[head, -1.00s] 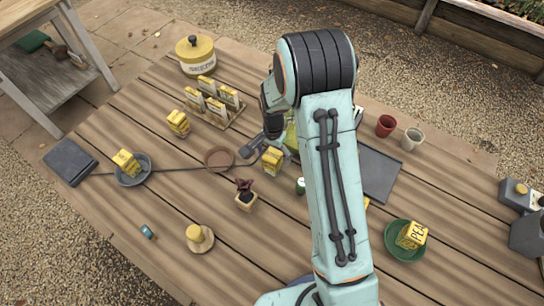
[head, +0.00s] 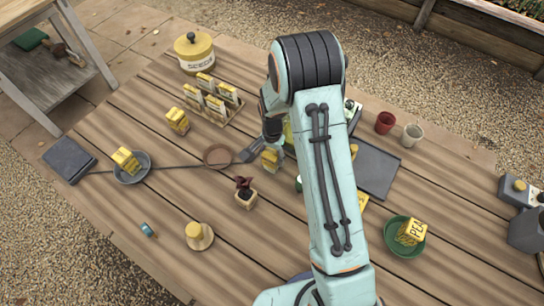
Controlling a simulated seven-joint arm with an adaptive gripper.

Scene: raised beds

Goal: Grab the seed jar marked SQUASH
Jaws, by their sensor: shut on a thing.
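Several yellow, block-like seed containers stand on the wooden table, and I cannot read SQUASH on any of them. My gripper (head: 271,136) is dark and partly hidden behind my arm. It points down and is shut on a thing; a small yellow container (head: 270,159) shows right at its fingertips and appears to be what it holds. Others are one in a grey dish (head: 144,173), one standing alone (head: 177,121), several in a wooden rack (head: 228,119), and one marked PEA (head: 414,231) in a green dish (head: 389,240).
A grey-bladed tool (head: 250,152) lies left of my gripper, near a round brown dish (head: 217,156). A SEEDS tin (head: 194,58), a dark tray (head: 378,175) and two cups (head: 385,123) stand farther out.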

